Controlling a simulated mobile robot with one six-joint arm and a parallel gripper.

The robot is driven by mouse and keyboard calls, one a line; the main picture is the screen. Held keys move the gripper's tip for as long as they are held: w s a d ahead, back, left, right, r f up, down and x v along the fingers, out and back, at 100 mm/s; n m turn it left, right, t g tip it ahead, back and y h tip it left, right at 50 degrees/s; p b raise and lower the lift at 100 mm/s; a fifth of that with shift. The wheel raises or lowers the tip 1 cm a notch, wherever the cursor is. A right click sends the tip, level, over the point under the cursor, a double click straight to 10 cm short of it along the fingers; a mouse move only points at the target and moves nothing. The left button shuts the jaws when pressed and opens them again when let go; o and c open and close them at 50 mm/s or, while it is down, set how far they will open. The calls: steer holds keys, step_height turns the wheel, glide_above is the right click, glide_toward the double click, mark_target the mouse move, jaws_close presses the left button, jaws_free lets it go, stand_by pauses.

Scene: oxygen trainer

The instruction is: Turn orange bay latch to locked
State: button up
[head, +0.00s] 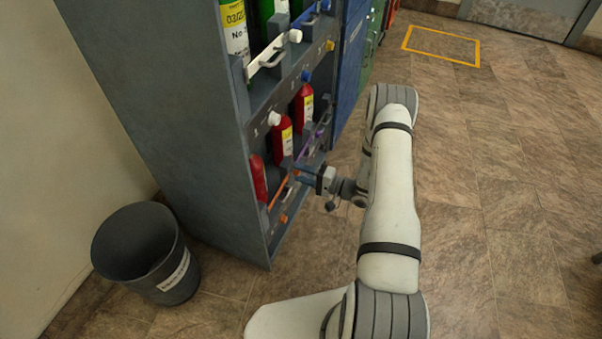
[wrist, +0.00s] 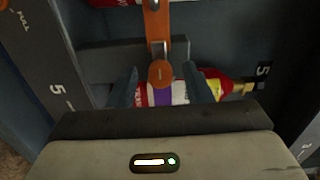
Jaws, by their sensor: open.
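The orange bay latch (head: 277,192) is a bar across the front of a low bay in the grey rack. In the wrist view the orange latch (wrist: 156,25) comes down from the top edge and ends in a round knob. My gripper (wrist: 165,85) is open, with one dark finger on each side of the knob. I cannot tell whether either finger touches it. In the head view my gripper (head: 302,180) is at the rack's front, near the latch's right end. My gripper's body hides the lower part of the wrist view.
The grey rack (head: 170,90) holds red bottles (head: 282,140) in its low bays and green ones above. A red bottle (wrist: 205,88) shows behind the fingers. A dark bin (head: 140,255) stands left of the rack. The floor (head: 500,220) to the right is clear.

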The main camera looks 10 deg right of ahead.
steer(key=p+v, duration=0.1)
steer(key=v, duration=0.6)
steer(key=shift+s+d, duration=0.2)
steer(key=s+a+r+n+g+h+p, duration=0.1)
steer(key=s+a+r+n+g+p, duration=0.2)
steer(key=r, duration=0.9)
steer(key=s+a+r+n+g+h+p, duration=0.1)
steer(key=s+a+r+g+p, duration=0.3)
steer(key=r, duration=0.7)
steer(key=s+a+r+n+g+h+p, duration=0.1)
steer(key=a+r+n+g+p, duration=0.15)
steer(key=r+g+p, duration=0.65)
steer(key=s+d+r+t+h+p, duration=0.1)
steer(key=s+r+t+h+p, duration=0.3)
steer(key=s+r, duration=0.4)
steer(key=s+d+r+t+h+p, duration=0.2)
steer(key=s+r+t+h+p, duration=0.2)
steer(key=r, duration=1.8)
steer(key=s+h+p, duration=0.2)
steer(key=s+h, duration=0.1)
steer(key=shift+s+r+h+p, duration=0.25)
steer(key=shift+s+h+p, duration=0.05)
steer(key=shift+s+p, duration=0.1)
